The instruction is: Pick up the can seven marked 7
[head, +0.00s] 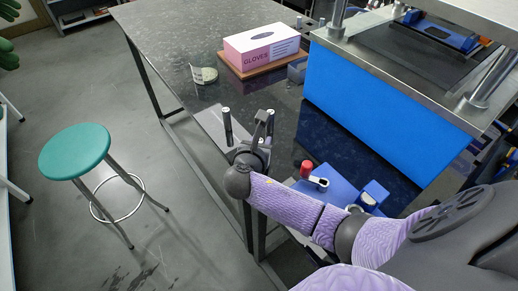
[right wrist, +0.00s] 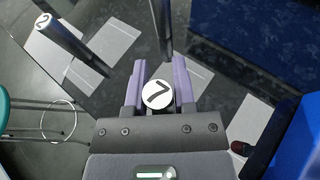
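The can marked 7 (right wrist: 158,93) shows its white round top between the two fingers of my right gripper (right wrist: 159,82) in the right wrist view. A finger lies on each side, but whether they press on the can is not clear. Its body is hidden below its top. In the head view my right gripper (head: 262,128) points down over the near part of the dark table; the 7 cannot be made out there. Two other dark cans stand close by: one at the left (head: 227,125) with a marked top, and one just beyond the gripper (right wrist: 162,30). My left gripper is not in view.
White cards (right wrist: 105,38) lie around the cans. A gloves box (head: 262,48) and a small cup (head: 204,74) stand farther back on the table (head: 165,25). A blue-panelled rig (head: 370,110) is at right. A red-topped item (head: 306,168) and blue fixture are near my forearm.

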